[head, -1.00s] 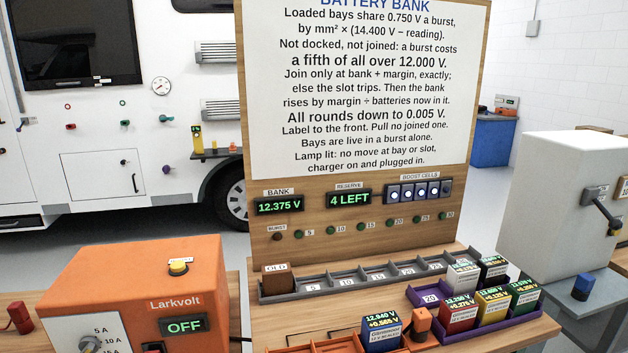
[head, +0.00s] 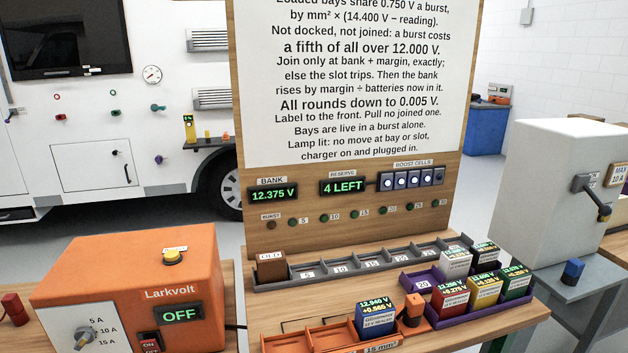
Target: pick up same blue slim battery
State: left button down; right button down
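The blue slim battery (head: 375,319) stands upright in the orange tray (head: 300,340) at the front of the bench. Its top display reads 12.940 V and a second line that looks like +0.566. Its pale label faces front. An orange plug-like block (head: 413,309) stands just to its right. Neither of my grippers shows in the head view, so their state is hidden.
A purple tray (head: 480,315) at right holds red, yellow and green batteries. A grey slotted rack (head: 350,268) behind holds a brown OLD block (head: 271,265). The orange Larkvolt charger (head: 135,275) reads OFF at left. The bank display (head: 273,193) reads 12.375 V.

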aim_at(374, 318)
jog(key=j+u, duration=0.3)
jog(key=j, duration=1.6)
